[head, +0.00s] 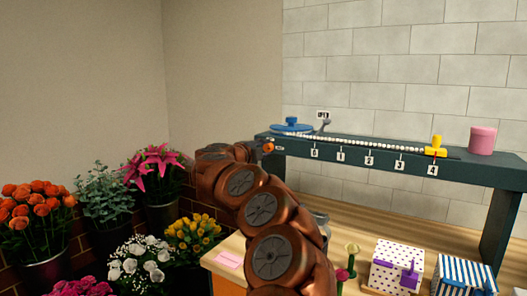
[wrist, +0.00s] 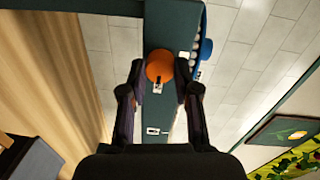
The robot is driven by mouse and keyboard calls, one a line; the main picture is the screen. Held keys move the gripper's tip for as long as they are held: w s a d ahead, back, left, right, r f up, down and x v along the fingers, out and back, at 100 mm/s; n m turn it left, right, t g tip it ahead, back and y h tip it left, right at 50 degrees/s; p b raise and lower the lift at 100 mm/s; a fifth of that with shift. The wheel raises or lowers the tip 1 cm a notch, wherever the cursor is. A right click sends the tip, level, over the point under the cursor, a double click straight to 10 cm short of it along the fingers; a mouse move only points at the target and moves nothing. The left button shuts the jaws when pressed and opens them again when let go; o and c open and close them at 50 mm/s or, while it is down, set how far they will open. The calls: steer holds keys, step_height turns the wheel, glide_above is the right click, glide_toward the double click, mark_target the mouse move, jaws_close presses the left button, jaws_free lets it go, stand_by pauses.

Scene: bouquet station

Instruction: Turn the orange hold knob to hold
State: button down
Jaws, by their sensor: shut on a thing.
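The orange hold knob (wrist: 160,65) is on the face of the dark teal shelf beam (wrist: 170,110). It shows in the head view (head: 268,147) at the beam's left end. My gripper (wrist: 160,72) is shut on the knob, one dark finger on each side. A dark mark shows on the knob's lower edge in the wrist view, just above a small pale label (wrist: 158,88). The label's writing is too small to read. In the head view my arm hides most of the gripper.
A white bead strand (head: 370,146) runs along the beam above numbered tags, from a blue disc (head: 291,127) to a yellow clamp (head: 436,148). A pink cylinder (head: 482,140) stands at the right. Gift boxes (head: 397,266) sit on the wooden counter below. Flower buckets (head: 160,215) stand at left.

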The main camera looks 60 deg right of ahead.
steer(key=shift+f, duration=0.1)
steer(key=c, duration=0.8)
jaws_free()
steer(key=shift+c, duration=0.2)
steer(key=a, duration=1.2)
steer(key=shift+s+r, duration=0.3)
steer(key=shift+r, duration=0.15)
